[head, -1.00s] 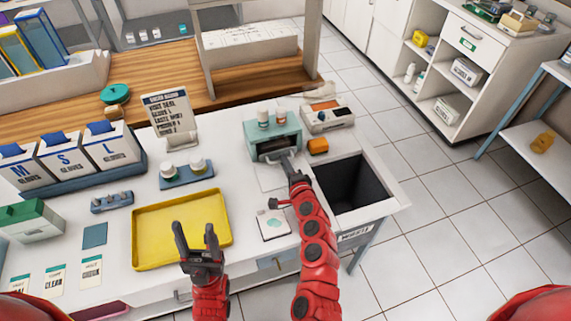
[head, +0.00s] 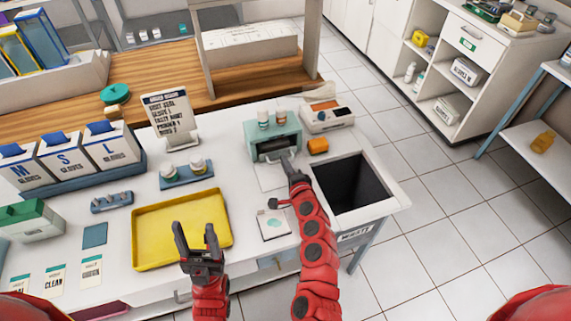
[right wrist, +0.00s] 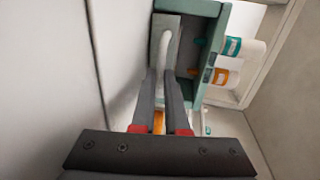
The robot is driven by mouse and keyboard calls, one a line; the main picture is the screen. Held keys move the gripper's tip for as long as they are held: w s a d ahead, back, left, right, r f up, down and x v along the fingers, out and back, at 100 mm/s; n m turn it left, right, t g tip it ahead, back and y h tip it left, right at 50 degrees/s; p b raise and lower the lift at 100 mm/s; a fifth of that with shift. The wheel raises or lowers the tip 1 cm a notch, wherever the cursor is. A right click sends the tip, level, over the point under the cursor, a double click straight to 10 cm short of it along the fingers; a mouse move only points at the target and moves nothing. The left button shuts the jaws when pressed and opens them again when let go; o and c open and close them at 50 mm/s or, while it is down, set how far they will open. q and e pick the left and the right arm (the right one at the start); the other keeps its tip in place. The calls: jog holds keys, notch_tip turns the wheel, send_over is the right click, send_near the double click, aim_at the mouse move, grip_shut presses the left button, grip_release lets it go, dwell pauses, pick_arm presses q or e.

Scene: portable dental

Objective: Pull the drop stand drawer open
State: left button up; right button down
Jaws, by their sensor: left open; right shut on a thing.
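The drop stand (head: 256,143) is a teal box with two small bottles on top, at the back right of the white table. Its front has a dark opening around the drawer. In the right wrist view, the drawer's pale curved handle (right wrist: 167,42) lies at the fingertips. My right gripper (head: 288,164) is shut on the handle in front of the stand; its fingers partly hide the handle in the head view. I cannot tell how far out the drawer is. My left gripper (head: 195,240) is open and empty above the front edge of the yellow tray (head: 150,258).
A white device (head: 326,115) and an orange block (head: 318,146) stand right of the drop stand. The dark waste opening (head: 352,185) is right of my right arm. A card with a round mark (head: 272,224) lies left of that arm. A bottle holder (head: 187,176) stands left.

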dwell(0.6)
jog(key=v, duration=0.3)
jog(key=f+b+v, duration=0.1)
jog(key=v, duration=0.2)
jog(key=f+b+v, duration=0.1)
jog(key=v, duration=0.2)
jog(key=shift+s+f, duration=0.1)
jog(key=shift+s, duration=0.35)
jog(key=shift+s+d, duration=0.2)
jog(key=shift+s, duration=0.05)
jog(key=c, duration=1.2)
grip_release()
